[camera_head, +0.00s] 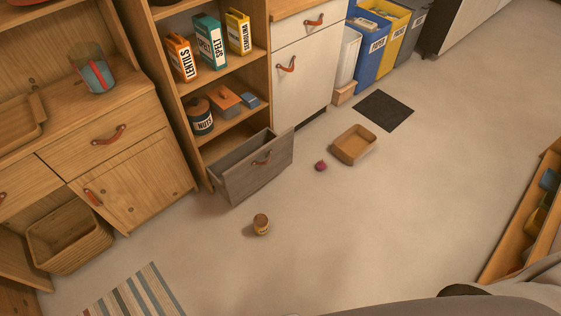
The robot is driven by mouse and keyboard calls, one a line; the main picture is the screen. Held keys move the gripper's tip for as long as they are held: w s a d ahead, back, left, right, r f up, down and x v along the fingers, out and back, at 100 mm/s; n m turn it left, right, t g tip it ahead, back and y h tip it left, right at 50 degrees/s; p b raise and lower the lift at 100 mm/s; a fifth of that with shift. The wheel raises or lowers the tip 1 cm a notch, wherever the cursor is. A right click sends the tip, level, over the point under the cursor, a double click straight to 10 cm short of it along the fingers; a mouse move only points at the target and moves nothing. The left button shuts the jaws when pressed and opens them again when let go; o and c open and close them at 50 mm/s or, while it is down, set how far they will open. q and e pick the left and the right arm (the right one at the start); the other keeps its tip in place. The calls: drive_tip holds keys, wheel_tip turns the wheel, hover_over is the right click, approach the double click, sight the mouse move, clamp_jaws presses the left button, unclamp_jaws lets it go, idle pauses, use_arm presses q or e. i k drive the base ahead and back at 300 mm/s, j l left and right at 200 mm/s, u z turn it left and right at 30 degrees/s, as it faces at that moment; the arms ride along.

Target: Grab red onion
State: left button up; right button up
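The red onion (320,166) is a small dark pinkish-red thing on the floor in the head view, right of centre. It lies just left of a shallow wooden tray (337,157) and apart from it. Neither of my grippers shows in this view, so where they are relative to the onion cannot be seen.
A grey drawer (229,177) sticks out from the shelf unit. A woven basket (66,252) and striped rug (136,297) are at left, a dark mat (383,110) behind. The floor around the onion's right front is clear.

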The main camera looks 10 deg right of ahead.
sight(321, 165)
drive_tip(key=i+l+u, duration=0.2)
drive_tip(key=l+u, duration=0.15)
drive_tip(key=i+l+u, duration=0.15)
drive_tip(key=l+u, duration=0.2)
drive_tip(key=l, duration=0.2)
drive_tip(key=i+l+u, duration=0.1)
drive_tip(key=l+u, duration=0.25)
drive_tip(key=l, duration=0.2)
drive_tip(key=l+u, duration=0.35)
drive_tip(key=l, duration=0.15)
drive_tip(key=i, duration=0.05)
